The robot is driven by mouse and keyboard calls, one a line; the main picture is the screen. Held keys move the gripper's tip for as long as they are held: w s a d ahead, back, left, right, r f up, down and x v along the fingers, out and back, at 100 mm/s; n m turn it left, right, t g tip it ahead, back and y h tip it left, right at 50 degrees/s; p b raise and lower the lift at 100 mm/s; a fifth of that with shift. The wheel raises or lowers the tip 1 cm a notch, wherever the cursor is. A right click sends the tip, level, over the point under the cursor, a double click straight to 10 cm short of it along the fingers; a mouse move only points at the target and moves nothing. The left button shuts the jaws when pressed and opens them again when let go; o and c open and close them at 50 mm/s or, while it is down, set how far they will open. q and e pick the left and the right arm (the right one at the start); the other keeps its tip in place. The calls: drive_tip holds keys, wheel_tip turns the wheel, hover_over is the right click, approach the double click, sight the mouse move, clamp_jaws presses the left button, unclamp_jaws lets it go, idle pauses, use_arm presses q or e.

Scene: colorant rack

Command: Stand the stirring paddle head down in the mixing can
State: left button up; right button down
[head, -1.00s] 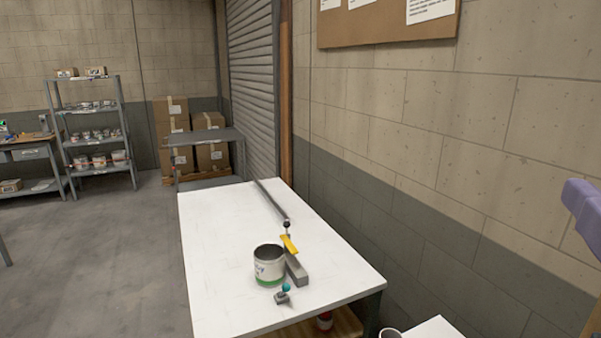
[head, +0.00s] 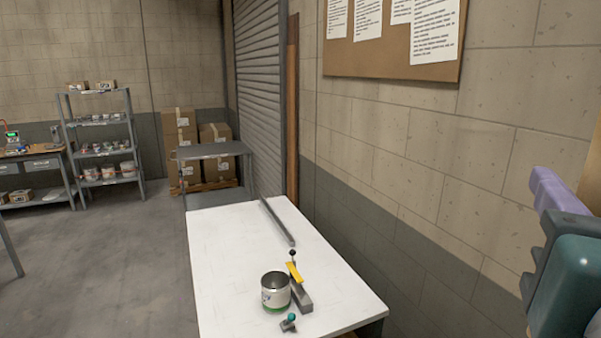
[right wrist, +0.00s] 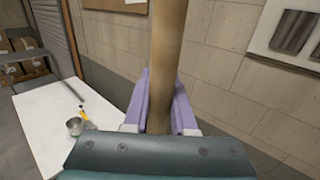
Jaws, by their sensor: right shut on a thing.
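The mixing can (head: 276,291) stands upright and open on the white table, with a white and green side. It also shows in the right wrist view (right wrist: 75,127), at the left. My right gripper (right wrist: 160,105), with purple fingers, is shut on a long wooden shaft, the stirring paddle (right wrist: 165,50), which runs up out of the picture. The paddle's head is not in view. In the head view only part of my right gripper (head: 555,192) shows at the right edge, well to the right of the can. My left gripper is not in view.
The white table (head: 230,240) carries a grey block with a yellow piece (head: 294,272), a long grey bar (head: 277,221) and a small teal-knobbed item (head: 290,322) near the can. A block wall (head: 400,200) borders the table's right side. The table's left part is clear.

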drive_tip(key=w+r+p, duration=0.1)
drive_tip(key=w+r, duration=0.1)
drive_tip(key=w+r+p, duration=0.1)
drive_tip(key=w+r, duration=0.1)
drive_tip(key=shift+w+p, duration=0.25)
drive_tip(key=shift+p, duration=0.1)
drive_tip(key=shift+f, duration=0.15)
